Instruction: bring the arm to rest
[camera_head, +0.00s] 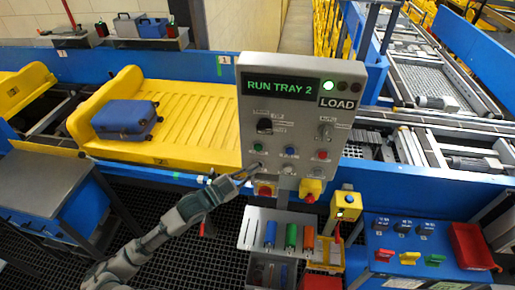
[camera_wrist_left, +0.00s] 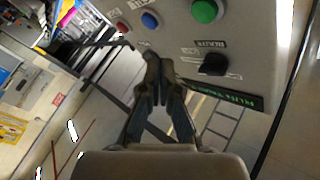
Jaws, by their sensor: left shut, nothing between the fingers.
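My left arm comes in from the lower left of the head view. My left gripper (camera_head: 246,172) is shut and empty, in front of the lower left part of the grey control panel (camera_head: 302,110). In the left wrist view the gripper (camera_wrist_left: 153,62) has its fingertips together near the panel face (camera_wrist_left: 255,50). A green button (camera_wrist_left: 205,11), a blue button (camera_wrist_left: 150,20) and a black knob (camera_wrist_left: 213,64) show beside it. I cannot tell whether the fingertips touch the panel. The panel display (camera_head: 281,86) reads RUN TRAY 2. My right gripper is not in view.
A yellow tray (camera_head: 195,105) carries a blue suitcase (camera_head: 126,118) on the conveyor behind the panel. Below the panel is a shelf with blue, green and orange handles (camera_head: 291,236). A blue box with coloured switches (camera_head: 412,250) stands at the lower right.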

